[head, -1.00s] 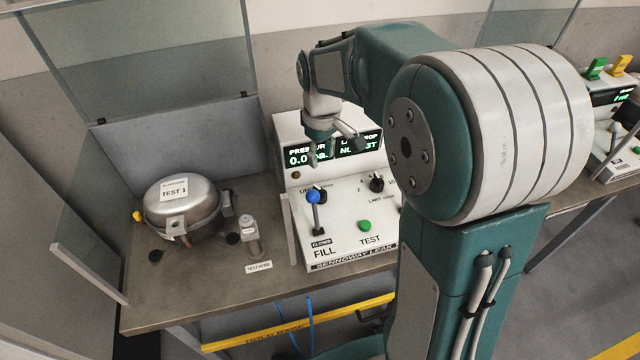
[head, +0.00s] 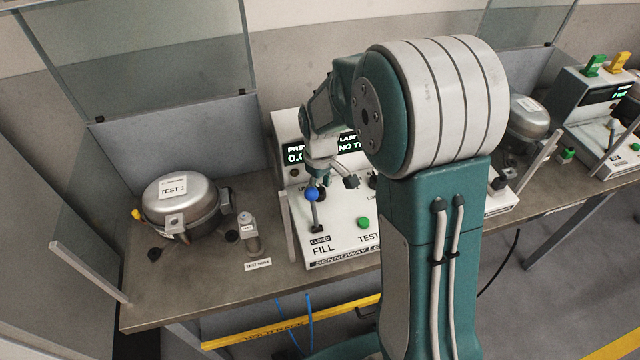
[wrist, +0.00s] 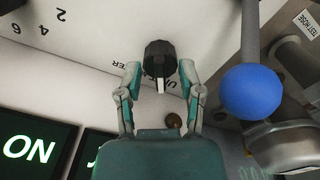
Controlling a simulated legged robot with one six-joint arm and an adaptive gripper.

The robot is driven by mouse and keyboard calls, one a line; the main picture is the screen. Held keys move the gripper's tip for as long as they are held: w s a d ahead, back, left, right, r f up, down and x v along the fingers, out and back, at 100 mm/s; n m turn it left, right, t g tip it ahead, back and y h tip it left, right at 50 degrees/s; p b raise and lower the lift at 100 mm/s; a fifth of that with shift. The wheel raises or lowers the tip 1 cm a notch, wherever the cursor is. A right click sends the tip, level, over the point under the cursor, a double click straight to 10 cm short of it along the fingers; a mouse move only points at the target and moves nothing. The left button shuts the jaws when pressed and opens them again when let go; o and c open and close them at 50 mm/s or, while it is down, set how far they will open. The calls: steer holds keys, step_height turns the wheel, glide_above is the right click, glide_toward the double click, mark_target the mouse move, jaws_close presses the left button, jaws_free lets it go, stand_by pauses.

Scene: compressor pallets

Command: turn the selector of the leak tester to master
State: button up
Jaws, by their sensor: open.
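The leak tester (head: 342,226) is a white console on the bench, partly hidden behind my arm in the head view. Its selector (wrist: 160,58) is a black knob with a white pointer, seen in the wrist view. The pointer aims down that picture, toward my palm. Lettering beside the knob is partly covered; only pieces such as "TER" show. My gripper (wrist: 160,74) is open, with one finger on each side of the knob's near part. I cannot tell whether they touch it. In the head view my gripper (head: 333,180) hides the selector.
A lever with a blue ball (wrist: 252,92) stands close beside my gripper, also in the head view (head: 311,194). A green button (head: 363,223) is on the panel. Another tester (head: 585,105) stands right.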

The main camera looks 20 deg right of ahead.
jaws_close()
steer(key=m, duration=0.5)
steer(key=shift+s+a+m, duration=0.1)
steer(key=shift+m, duration=0.2)
steer(key=m, duration=0.6)
steer(key=shift+a, duration=0.1)
steer(key=shift+m, duration=0.3)
stand_by(0.4)
jaws_free()
steer(key=shift+a, duration=0.1)
